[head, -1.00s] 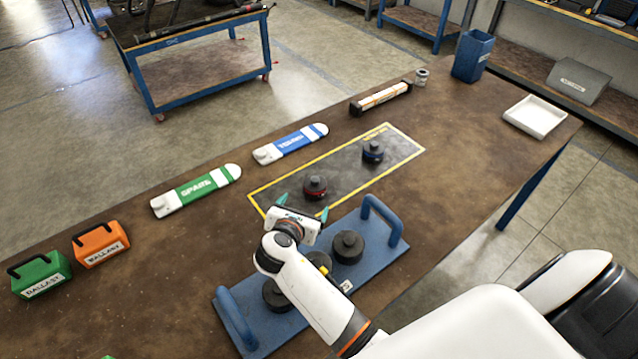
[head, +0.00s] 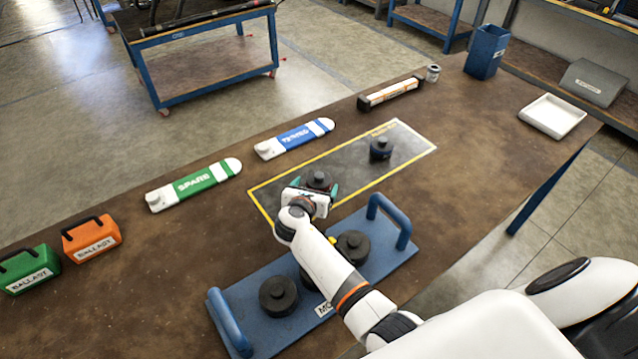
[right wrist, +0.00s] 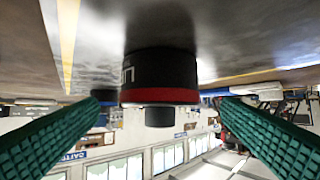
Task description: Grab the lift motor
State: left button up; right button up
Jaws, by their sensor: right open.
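A dark round motor with a red band (right wrist: 160,75) stands between my right gripper's two teal fingers in the right wrist view. Part of its white lettering shows there, too cut off to read fully. In the head view this motor (head: 319,179) sits on the grey yellow-edged mat (head: 345,175), partly hidden by the gripper. My right gripper (head: 313,190) is open, with a finger on each side of the motor. I see no grip on it. A second dark motor with a blue band (head: 380,149) stands farther right on the mat. My left gripper is out of view.
A blue tray (head: 235,298) with two upright handles holds dark motors (head: 278,293), partly hidden under my right arm. Spare (head: 194,185) and blue (head: 295,139) bars lie behind the mat. Ballast blocks (head: 91,238) stand at left. The right table edge is nearly clear.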

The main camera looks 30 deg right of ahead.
aim_at(317, 182)
jog(key=shift+x, duration=1.6)
jog(key=shift+s, duration=0.15)
jog(key=c, duration=1.4)
jog(key=shift+r, duration=0.1)
jog(key=shift+c, duration=0.3)
